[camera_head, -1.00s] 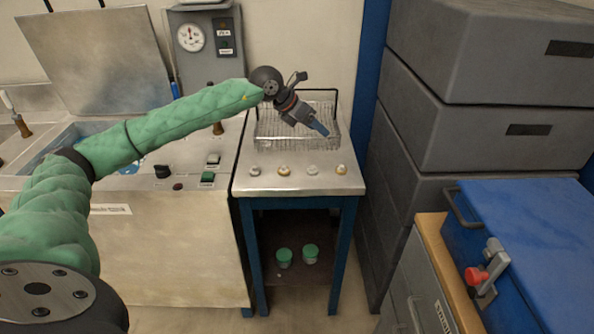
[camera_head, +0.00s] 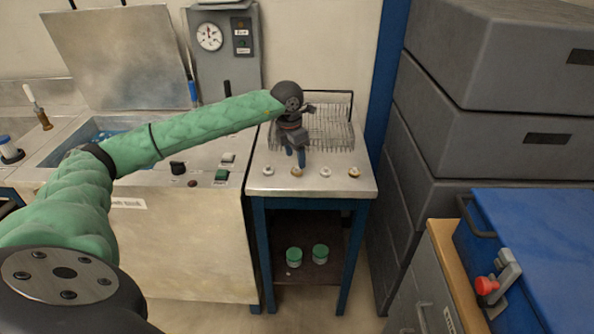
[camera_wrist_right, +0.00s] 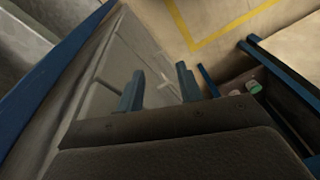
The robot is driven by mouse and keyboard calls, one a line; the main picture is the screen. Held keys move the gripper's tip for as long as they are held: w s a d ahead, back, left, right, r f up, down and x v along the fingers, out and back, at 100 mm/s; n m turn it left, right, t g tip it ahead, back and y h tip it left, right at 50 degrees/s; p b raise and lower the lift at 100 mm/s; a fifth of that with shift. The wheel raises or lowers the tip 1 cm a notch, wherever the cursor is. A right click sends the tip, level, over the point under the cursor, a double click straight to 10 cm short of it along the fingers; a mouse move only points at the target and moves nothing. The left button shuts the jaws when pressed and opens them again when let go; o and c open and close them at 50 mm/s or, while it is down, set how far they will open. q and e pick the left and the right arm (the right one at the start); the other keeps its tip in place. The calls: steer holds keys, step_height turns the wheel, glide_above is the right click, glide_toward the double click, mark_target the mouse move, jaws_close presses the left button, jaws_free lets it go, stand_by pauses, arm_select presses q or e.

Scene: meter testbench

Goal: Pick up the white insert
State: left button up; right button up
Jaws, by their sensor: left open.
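Several small round pieces sit in a row along the front of the metal-topped stand (camera_head: 312,188) in the head view. Two look white, one at the left end (camera_head: 268,170) and one third from the left (camera_head: 325,171); I cannot tell which is the task's insert. Two others look brass-coloured (camera_head: 297,172) (camera_head: 354,171). My left gripper (camera_head: 300,160) is open, pointing down above the stand, just behind the brass-coloured piece second from left. My right gripper (camera_wrist_right: 160,84) shows in the right wrist view with fingers apart and nothing between them.
A wire basket (camera_head: 335,130) stands at the back of the stand, close to my left gripper. Two green-lidded jars (camera_head: 320,253) are on the lower shelf. A bench with a gauge (camera_head: 209,37) is at left. Grey boxes (camera_head: 470,130) and a blue case (camera_head: 535,240) are at right.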

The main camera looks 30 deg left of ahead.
mark_target(297, 167)
arm_select(q)
steer(key=f, duration=0.1)
steer(key=f+p, duration=0.1)
steer(key=f, duration=0.1)
steer(key=shift+w+d+f, duration=0.15)
steer(key=shift+d+f, duration=0.05)
steer(key=shift+f, duration=0.4)
steer(key=c, duration=1.1)
arm_select(e)
step_height(297, 167, down, 8)
steer(key=w, duration=0.1)
steer(key=shift+w, duration=0.35)
